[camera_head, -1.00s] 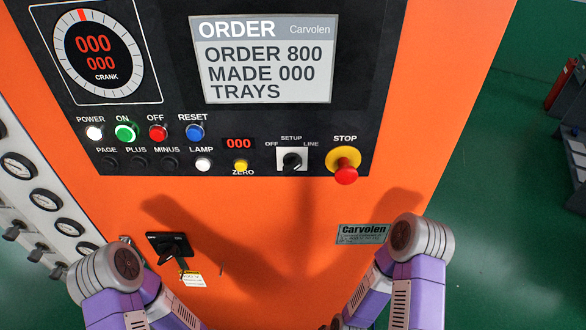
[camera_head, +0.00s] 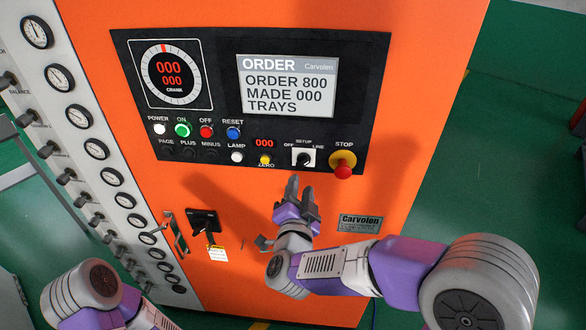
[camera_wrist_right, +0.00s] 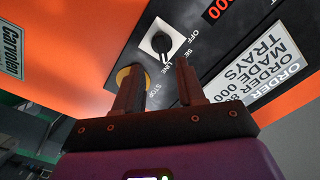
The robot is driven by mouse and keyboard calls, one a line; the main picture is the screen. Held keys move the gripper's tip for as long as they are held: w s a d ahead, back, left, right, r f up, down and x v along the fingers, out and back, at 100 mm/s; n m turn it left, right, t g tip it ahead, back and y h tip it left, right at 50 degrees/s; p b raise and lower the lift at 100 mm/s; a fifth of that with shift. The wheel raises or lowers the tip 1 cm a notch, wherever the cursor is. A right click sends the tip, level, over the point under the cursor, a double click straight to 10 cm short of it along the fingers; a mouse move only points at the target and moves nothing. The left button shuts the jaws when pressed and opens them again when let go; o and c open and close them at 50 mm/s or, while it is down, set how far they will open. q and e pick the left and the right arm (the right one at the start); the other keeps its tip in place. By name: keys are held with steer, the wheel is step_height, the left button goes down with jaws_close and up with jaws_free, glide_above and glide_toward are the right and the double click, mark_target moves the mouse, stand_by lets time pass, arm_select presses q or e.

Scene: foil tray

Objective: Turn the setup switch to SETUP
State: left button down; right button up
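The setup switch (camera_head: 303,158) is a black knob on a white plate on the black control panel, labelled OFF, SETUP and LINE. It also shows in the right wrist view (camera_wrist_right: 160,42), where its pale mark appears to point toward LINE. My right gripper (camera_head: 301,193) is below the switch in the head view, apart from it. In the wrist view its two fingers (camera_wrist_right: 157,75) are spread with nothing between them, and the switch lies beyond their tips. My left gripper is out of view; only part of my left arm shows.
The red STOP button on its yellow base (camera_head: 343,165) is just right of the switch; a finger partly covers its base in the wrist view. The yellow ZERO button (camera_head: 265,159) is to the left. A black handle (camera_head: 203,222) with a tag is lower left.

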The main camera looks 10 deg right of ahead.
mark_target(303, 166)
steer(key=p+x, duration=0.1)
steer(key=x, duration=0.7)
steer(key=shift+r, duration=0.15)
steer(key=shift+a, duration=0.1)
jaws_close()
